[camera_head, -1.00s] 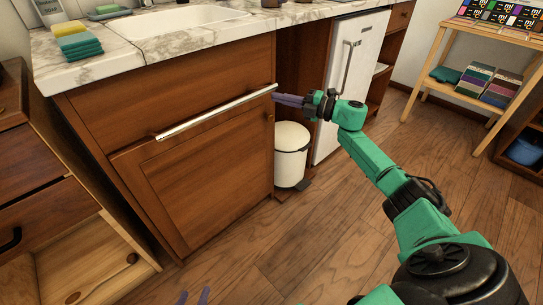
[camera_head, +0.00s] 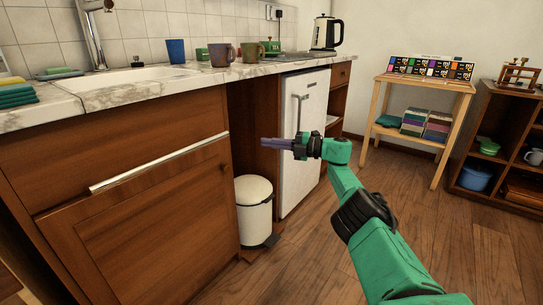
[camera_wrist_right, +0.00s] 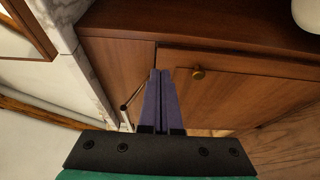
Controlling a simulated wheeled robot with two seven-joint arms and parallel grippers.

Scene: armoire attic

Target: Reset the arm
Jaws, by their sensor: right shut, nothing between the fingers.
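My right arm is green and reaches in from the lower right of the head view. Its gripper (camera_head: 270,143) has purple fingers and points left, in front of the gap between the wooden cabinet and the white fridge. In the right wrist view the two purple fingers (camera_wrist_right: 160,88) lie together, shut with nothing between them. They point toward wooden cabinet panels with a round knob (camera_wrist_right: 198,73). My left gripper is not in view.
A wooden cabinet (camera_head: 140,215) with a long metal handle (camera_head: 155,163) stands at the left. A white bin (camera_head: 254,208) stands below the right gripper, beside the fridge (camera_head: 302,140). Cups stand on the marble counter (camera_head: 150,92). Open floor (camera_head: 320,240) lies at the front.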

